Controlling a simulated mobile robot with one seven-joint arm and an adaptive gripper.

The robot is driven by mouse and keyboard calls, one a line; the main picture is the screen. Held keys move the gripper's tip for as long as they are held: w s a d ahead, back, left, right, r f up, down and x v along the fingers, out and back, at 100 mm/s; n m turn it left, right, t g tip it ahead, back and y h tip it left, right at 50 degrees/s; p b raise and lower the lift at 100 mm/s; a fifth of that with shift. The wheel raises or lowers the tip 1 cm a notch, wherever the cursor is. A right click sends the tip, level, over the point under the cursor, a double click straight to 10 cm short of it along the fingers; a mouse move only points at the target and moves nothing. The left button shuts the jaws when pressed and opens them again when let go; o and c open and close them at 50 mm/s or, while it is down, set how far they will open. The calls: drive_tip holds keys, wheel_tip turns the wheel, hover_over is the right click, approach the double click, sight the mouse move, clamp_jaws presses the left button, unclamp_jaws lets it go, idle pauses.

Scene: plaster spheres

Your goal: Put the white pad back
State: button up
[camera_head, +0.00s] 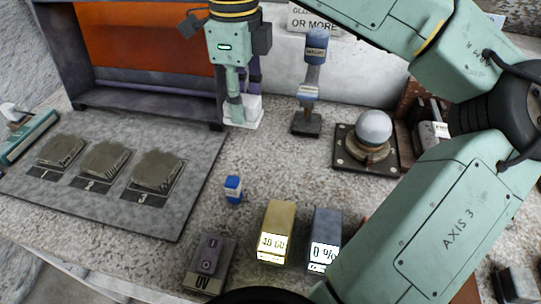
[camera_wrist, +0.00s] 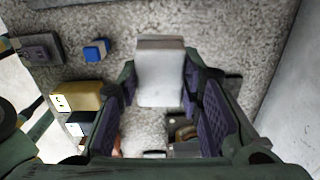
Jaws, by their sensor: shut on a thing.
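The white pad (camera_head: 247,113) is a pale block at the back of the speckled bench, between the orange-backed panel and the blue-headed upright device. My gripper (camera_head: 243,98) is shut on it from above. In the wrist view the white pad (camera_wrist: 160,68) shows between the purple-lined fingers of my gripper (camera_wrist: 162,82). I cannot tell whether the pad touches the bench. A plaster sphere (camera_head: 374,127) sits on a dark square stand to the right.
A grey plate (camera_head: 110,206) at left carries three numbered grey blocks. A blue-headed upright device (camera_head: 313,75) stands right of my gripper. A small blue block (camera_head: 233,189), a yellow box (camera_head: 276,228) and a blue-grey box (camera_head: 326,232) stand nearer. Bench between is clear.

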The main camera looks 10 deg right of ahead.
drive_tip(key=shift+d+f, duration=0.2)
drive_tip(key=shift+n, duration=0.3)
wheel_tip(320, 180, down, 10)
drive_tip(key=shift+r+p, duration=0.2)
drive_tip(key=shift+p, duration=0.5)
drive_tip(key=shift+f, duration=0.2)
drive_tip(key=o, duration=1.2)
drive_tip(key=shift+o, duration=0.2)
drive_tip(key=shift+r, duration=0.2)
wheel_tip(320, 180, up, 12)
drive_tip(key=shift+r+b, duration=0.1)
drive_tip(key=shift+b, duration=0.75)
